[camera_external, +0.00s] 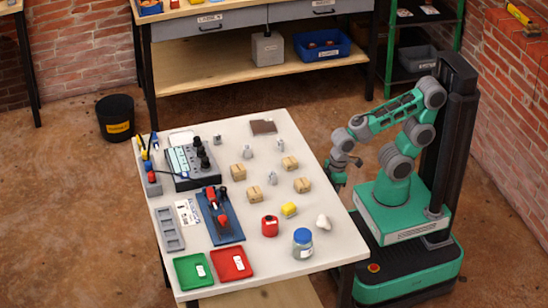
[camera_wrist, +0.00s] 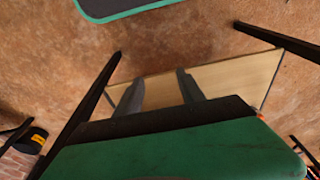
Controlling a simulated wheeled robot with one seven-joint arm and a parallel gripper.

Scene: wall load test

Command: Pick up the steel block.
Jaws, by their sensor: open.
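Several small grey metal pieces stand on the white table's far half: one near the left (camera_external: 217,139), two in the middle (camera_external: 248,150) and (camera_external: 271,178), and one further right (camera_external: 278,144). A larger grey block (camera_external: 267,49) with a thin upright on top sits on the lower shelf of the back bench. I cannot tell which of these is the steel block. My gripper (camera_external: 337,178) hangs beside the table's right edge, apart from all of them. In the wrist view its fingers (camera_wrist: 162,90) are spread with nothing between them, above floor and a wooden shelf.
A black bin (camera_external: 116,118) stands on the floor.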

